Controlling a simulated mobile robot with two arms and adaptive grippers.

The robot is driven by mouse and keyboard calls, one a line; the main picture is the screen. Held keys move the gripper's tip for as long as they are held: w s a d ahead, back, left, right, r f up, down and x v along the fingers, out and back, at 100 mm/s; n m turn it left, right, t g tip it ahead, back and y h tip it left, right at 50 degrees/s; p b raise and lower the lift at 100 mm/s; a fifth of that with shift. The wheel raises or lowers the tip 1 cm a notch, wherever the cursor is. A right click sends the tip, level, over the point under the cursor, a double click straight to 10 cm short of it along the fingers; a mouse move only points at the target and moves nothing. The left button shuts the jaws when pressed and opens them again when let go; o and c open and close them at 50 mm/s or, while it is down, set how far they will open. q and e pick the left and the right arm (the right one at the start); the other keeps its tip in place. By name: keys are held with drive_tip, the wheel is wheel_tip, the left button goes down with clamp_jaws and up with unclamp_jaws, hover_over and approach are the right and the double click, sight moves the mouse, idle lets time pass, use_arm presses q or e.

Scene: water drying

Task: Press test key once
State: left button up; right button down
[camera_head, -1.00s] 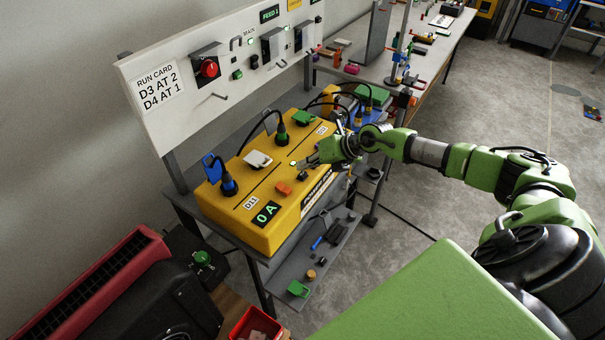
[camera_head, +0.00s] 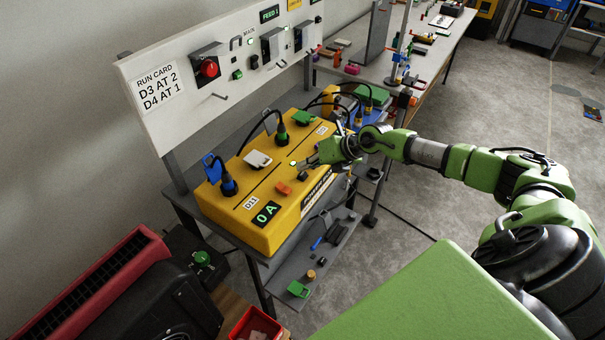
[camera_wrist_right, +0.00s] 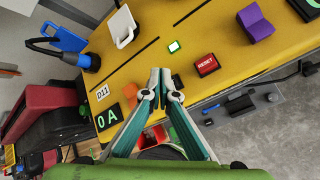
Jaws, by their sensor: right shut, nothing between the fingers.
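The yellow box (camera_head: 237,228) stands on the grey bench, with its display (camera_head: 266,213) reading 0 A. An orange key (camera_head: 284,188) and a small dark piece (camera_head: 302,176) sit near its front edge; I cannot read a test label on either. My right gripper (camera_head: 304,168) is over the front half of the box, shut and empty. In the wrist view its fingertips (camera_wrist_right: 165,78) point at the box top, beside a red key marked RESET (camera_wrist_right: 207,65) and a lit green square (camera_wrist_right: 174,47). I cannot tell whether they touch. The fingers hide part of the box top. My left gripper is out of view.
A blue plug (camera_head: 228,186), a white latch (camera_head: 257,159) and a green plug (camera_head: 281,136) stand on the box. A purple block (camera_wrist_right: 255,25) is beyond RESET. Behind is a white panel (camera_head: 160,122) with switches. A lower shelf holds loose parts.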

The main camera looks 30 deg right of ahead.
sight(305, 174)
drive_tip(key=shift+f, duration=0.25)
drive_tip(key=shift+f+b, duration=0.3)
drive_tip(key=shift+f, duration=0.2)
idle(0.5)
drive_tip(key=shift+r, duration=0.1)
drive_tip(key=shift+r+p, duration=0.75)
drive_tip(key=shift+p, duration=0.15)
wheel_tip(305, 174, up, 5)
drive_tip(key=p, duration=0.5)
drive_tip(key=shift+r, duration=0.1)
idle(0.6)
